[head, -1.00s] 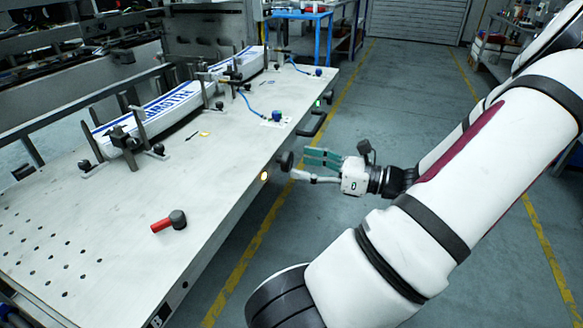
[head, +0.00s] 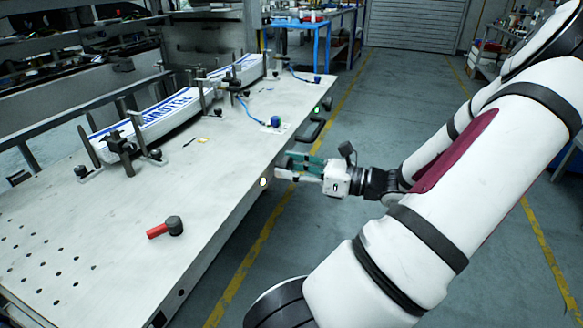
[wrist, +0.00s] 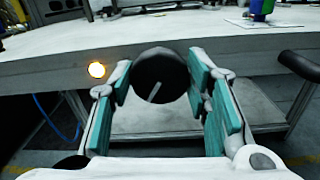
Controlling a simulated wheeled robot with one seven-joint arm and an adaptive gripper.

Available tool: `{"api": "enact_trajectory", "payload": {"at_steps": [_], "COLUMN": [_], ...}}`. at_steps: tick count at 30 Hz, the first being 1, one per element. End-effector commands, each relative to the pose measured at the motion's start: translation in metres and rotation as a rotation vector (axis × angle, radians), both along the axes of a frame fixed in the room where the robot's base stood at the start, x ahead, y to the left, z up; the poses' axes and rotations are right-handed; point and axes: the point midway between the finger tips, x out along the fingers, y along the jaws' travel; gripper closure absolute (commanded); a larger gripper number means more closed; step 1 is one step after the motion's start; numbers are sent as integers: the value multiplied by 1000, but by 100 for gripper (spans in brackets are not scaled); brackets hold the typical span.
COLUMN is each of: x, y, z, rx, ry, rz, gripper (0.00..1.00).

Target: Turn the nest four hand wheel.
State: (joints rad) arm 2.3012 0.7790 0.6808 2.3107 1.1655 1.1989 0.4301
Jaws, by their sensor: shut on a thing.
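The hand wheel (wrist: 158,76) is a round black knob with a white line on its face, on the table's front edge. The line leans a little right of upright in the wrist view. My gripper (wrist: 160,85) is shut on the wheel, with one teal-padded finger on each side of it. In the head view my gripper (head: 287,166) reaches the table edge from the right, and its fingers largely hide the wheel. I cannot read any nest number.
An amber lamp (head: 263,182) glows left of the wheel. A dark handle (head: 310,130) and a green lamp (head: 317,110) are farther along the edge. A red-handled hammer (head: 166,227) lies on the table (head: 100,220). The aisle floor is clear.

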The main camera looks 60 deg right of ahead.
Motion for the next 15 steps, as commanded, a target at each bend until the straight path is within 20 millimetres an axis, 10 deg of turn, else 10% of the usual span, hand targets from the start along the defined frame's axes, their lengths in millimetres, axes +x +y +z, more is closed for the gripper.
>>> {"api": "enact_trajectory", "payload": {"at_steps": [15], "x": [0], "y": [1], "z": [4], "rx": [159], "ry": [15], "rz": [3], "gripper": [84]}}
